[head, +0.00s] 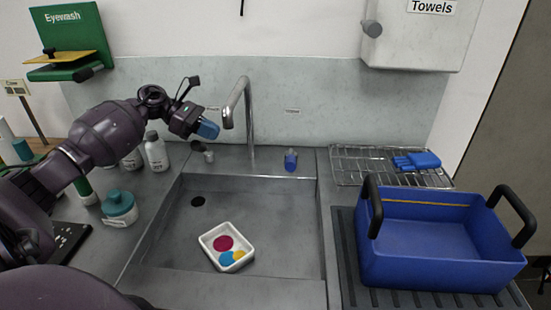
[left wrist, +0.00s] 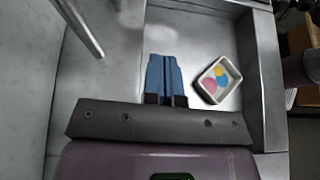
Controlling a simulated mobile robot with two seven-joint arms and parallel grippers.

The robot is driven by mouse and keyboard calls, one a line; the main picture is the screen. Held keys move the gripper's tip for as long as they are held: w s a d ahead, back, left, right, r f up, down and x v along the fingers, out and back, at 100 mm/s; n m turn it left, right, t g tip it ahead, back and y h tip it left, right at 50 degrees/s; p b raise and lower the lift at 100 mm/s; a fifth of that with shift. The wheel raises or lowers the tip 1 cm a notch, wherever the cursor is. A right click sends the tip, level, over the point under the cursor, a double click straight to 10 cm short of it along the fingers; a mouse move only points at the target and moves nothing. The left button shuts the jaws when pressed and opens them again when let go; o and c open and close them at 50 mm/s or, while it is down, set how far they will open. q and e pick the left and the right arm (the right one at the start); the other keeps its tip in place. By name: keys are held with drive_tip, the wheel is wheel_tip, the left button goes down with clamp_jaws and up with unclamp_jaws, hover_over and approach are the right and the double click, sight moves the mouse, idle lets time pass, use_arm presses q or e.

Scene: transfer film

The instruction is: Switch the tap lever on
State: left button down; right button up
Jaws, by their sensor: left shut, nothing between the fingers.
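A silver gooseneck tap (head: 249,120) stands behind the sink, its spout curving to the left. Two small fittings are on the rear ledge: a grey one (head: 208,156) left of the tap and a blue one (head: 291,161) right of it. I cannot tell for sure which is the lever. My left gripper (head: 208,130) is shut and empty, its blue fingers in the air left of the spout and above the grey fitting. In the left wrist view its fingers (left wrist: 165,75) lie together, with a metal pipe (left wrist: 78,28) at upper left. My right gripper is not in view.
The sink basin (head: 270,215) holds a white tray (head: 205,242) with coloured discs. White bottles (head: 157,155) and a teal-lidded jar (head: 119,207) stand left. A wire rack (head: 350,170) and a blue crate (head: 440,265) are right. Space above the basin is clear.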

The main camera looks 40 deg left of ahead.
use_arm(q)
approach(291, 157)
drive_tip(key=w+d+f, duration=0.1)
drive_tip(key=d+f, duration=0.2)
drive_tip(key=f, duration=0.1)
drive_tip(key=shift+p+x, duration=0.4)
drive_tip(key=shift+x, duration=0.6)
drive_tip(key=shift+s+r, duration=0.1)
drive_tip(key=shift+d, duration=0.2)
